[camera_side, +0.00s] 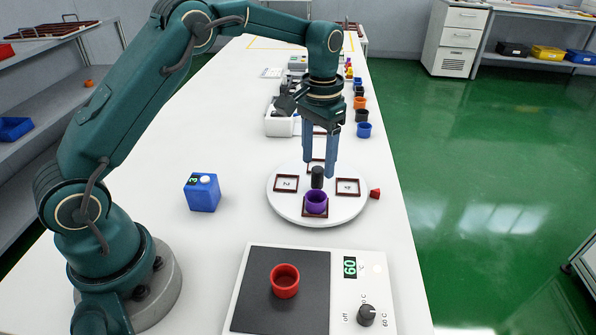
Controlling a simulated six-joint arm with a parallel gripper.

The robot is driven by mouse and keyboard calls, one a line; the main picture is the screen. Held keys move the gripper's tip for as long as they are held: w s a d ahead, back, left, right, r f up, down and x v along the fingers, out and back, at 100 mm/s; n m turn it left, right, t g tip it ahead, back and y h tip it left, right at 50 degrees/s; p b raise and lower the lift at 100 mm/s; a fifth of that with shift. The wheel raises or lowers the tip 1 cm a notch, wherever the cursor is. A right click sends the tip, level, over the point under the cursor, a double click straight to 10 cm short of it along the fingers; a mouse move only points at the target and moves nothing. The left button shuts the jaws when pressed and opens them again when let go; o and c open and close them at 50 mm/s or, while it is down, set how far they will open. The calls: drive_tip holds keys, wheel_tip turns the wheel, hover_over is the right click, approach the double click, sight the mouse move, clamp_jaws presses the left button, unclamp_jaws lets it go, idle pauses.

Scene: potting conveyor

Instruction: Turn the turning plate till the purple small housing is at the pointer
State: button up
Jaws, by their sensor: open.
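The white round turning plate (318,212) lies on the white table in the middle of the view. The purple small housing (317,203) stands upright in a dark red square frame at the plate's near edge. A red pointer (375,194) sits on the table just off the plate's right edge, beside the right-hand frame (348,187). A black knob (317,177) stands up at the plate's centre. My gripper (319,171) points down over the plate with its blue fingers spread around or just behind the knob; contact cannot be told.
A hot plate (290,247) with a red housing (285,281) and a dial stands in front. A blue block with a display (202,192) is at the left. Several coloured housings line the right edge farther back, with a white bin (279,124) behind the plate.

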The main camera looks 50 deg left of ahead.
sight(318, 170)
drive_tip(key=shift+f, duration=1.7)
drive_tip(key=shift+c, duration=0.4)
clamp_jaws()
drive_tip(key=shift+r, duration=0.1)
